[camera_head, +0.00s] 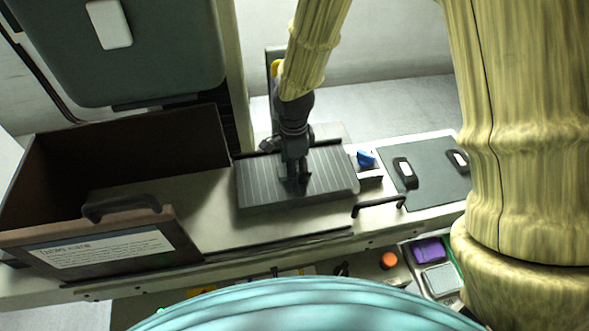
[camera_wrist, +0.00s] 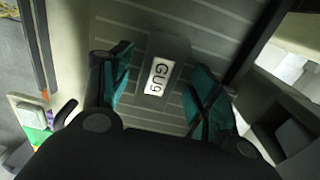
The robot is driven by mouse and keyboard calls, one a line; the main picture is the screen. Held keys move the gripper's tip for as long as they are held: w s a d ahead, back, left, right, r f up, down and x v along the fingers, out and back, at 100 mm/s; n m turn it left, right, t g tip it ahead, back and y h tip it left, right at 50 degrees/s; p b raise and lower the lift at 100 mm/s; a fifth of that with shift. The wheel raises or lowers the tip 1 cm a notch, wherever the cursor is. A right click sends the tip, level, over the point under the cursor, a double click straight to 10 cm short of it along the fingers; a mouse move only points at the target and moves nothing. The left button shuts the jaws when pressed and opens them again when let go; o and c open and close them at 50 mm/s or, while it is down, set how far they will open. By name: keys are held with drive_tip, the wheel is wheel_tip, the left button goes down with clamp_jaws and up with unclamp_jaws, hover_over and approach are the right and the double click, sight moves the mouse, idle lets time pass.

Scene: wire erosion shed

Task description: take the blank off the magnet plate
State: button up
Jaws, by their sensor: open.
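The magnet plate (camera_head: 333,183) is a dark grey ribbed slab on the bench, in the middle of the head view. It also shows in the wrist view as a grey surface with pale lines (camera_wrist: 219,45). The blank (camera_wrist: 172,50) is a small dark grey block with a white label reading "GU9", lying on the plate. My gripper (camera_wrist: 160,98) is open, with one teal-padded finger on either side of the blank and visible gaps between. In the head view my gripper (camera_head: 294,178) points down over the plate and mostly hides the blank.
A brown open-topped box (camera_head: 188,143) with a handle and printed card stands left of the plate. A blue knob (camera_head: 366,158) and a dark panel (camera_head: 428,170) with two black handles lie to the right. A black bar handle (camera_head: 378,205) is at the bench front.

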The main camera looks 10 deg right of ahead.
drive_tip(key=shift+s+r, duration=0.1)
drive_tip(key=shift+s, duration=0.05)
drive_tip(key=c, duration=0.9)
clamp_jaws()
drive_tip(key=shift+r, duration=0.1)
